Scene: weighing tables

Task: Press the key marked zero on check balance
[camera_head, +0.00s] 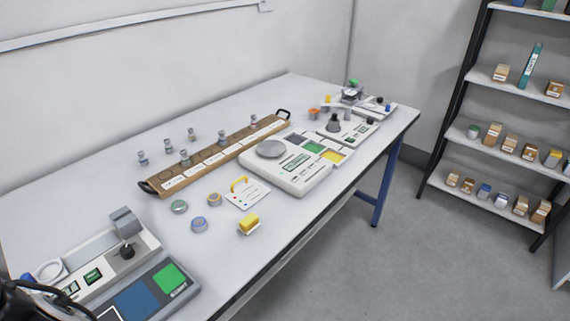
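A white balance (303,182) with a round grey pan (271,149) sits on the table right of centre. A small greenish display or label (295,162) shows on its top. Its markings are too small to read, so I cannot tell which key is marked zero or whether this is the check balance. The pan looks empty. Another grey-white device (135,262) with small green displays and a dark knob stands at the lower left. My gripper's fingers do not show; only a dark part, likely of my arm, shows at the lower left corner.
A blue-and-green panel (150,296) lies at the front left. Shelves (507,143) stand right; floor between is clear.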

